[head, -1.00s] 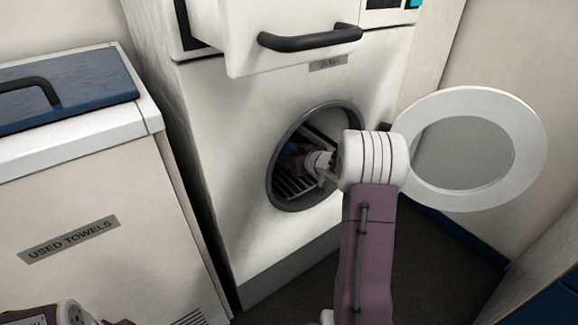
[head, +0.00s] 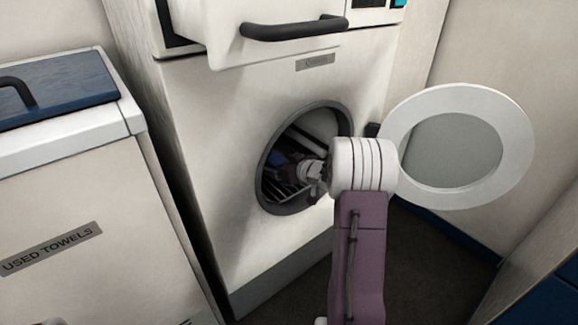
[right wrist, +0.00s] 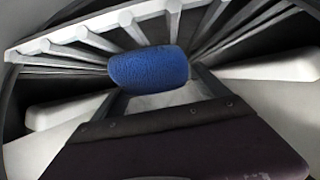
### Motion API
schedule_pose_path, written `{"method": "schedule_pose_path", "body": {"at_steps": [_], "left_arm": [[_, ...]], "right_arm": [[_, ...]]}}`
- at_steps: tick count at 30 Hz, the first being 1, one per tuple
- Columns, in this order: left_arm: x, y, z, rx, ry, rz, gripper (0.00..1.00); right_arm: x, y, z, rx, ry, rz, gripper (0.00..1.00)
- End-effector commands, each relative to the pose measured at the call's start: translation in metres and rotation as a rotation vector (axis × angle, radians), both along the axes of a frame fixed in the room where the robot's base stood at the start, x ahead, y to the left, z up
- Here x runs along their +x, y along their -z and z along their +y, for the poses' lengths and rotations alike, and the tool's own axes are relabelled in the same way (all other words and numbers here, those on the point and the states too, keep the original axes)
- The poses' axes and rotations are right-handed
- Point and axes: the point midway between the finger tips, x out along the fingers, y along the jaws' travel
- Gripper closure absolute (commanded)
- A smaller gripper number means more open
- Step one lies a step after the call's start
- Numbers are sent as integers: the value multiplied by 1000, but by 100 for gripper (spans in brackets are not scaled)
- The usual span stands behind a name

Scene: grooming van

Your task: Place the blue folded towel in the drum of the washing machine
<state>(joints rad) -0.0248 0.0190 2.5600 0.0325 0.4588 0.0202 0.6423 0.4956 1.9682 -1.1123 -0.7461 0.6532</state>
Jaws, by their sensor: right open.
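The blue folded towel (right wrist: 148,68) lies inside the drum (right wrist: 60,92) in the right wrist view, against the light ribs. My right gripper (right wrist: 157,82) is open, its two fingers on either side of the towel's near end. I cannot tell whether they touch it. In the head view my right arm reaches through the round opening of the washing machine (head: 225,165); the gripper is mostly hidden inside, and a bit of the blue towel (head: 280,157) shows there.
The round door (head: 515,150) stands wide open to the right of the opening. A pulled-out drawer with a black handle (head: 293,29) juts out above it. A used towels bin (head: 60,190) with a blue lid (head: 70,92) stands at the left.

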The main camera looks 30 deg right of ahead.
Motion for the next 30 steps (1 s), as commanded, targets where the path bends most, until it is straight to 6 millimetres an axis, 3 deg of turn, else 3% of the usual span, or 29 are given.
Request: {"method": "schedule_pose_path", "body": {"at_steps": [6,15,30], "left_arm": [[0,-31,0,0,0,0,64],[0,-54,0,0,0,0,64],[0,-55,0,0,0,0,64]], "right_arm": [[-45,-27,-4,1,4,0,15],[-95,-43,-8,0,2,0,15],[-102,-43,-7,0,0,-2,15]]}}
